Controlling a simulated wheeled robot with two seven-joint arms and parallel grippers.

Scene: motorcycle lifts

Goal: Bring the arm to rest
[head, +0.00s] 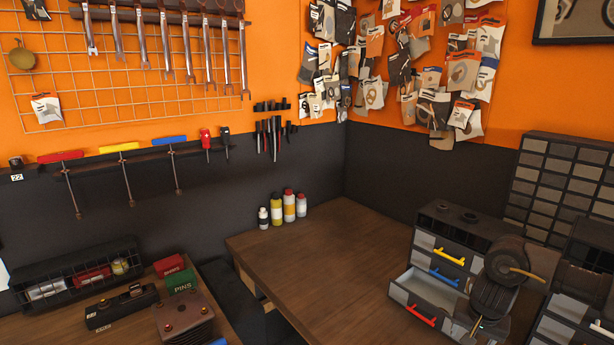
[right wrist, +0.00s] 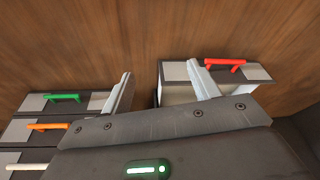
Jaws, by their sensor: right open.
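My right arm reaches in from the right in the head view, in front of the small drawer cabinet (head: 455,222). Its lowest drawer in view, with a red handle (head: 420,315), is pulled out; the drawers with the yellow handle (head: 449,256) and blue handle (head: 444,277) look closed. In the right wrist view my right gripper (right wrist: 160,70) is open with nothing between its fingers. One finger overlaps the pulled-out drawer (right wrist: 178,72) beside its red handle (right wrist: 225,65); whether they touch I cannot tell. My left gripper is not in view.
The wooden bench (head: 320,255) is clear left of the cabinet. Several bottles (head: 289,206) stand at its back. A lower surface at left holds a green box (head: 181,282) and other items. A parts cabinet (head: 545,185) stands at the right. The right wrist view shows drawers with green (right wrist: 63,97) and orange handles.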

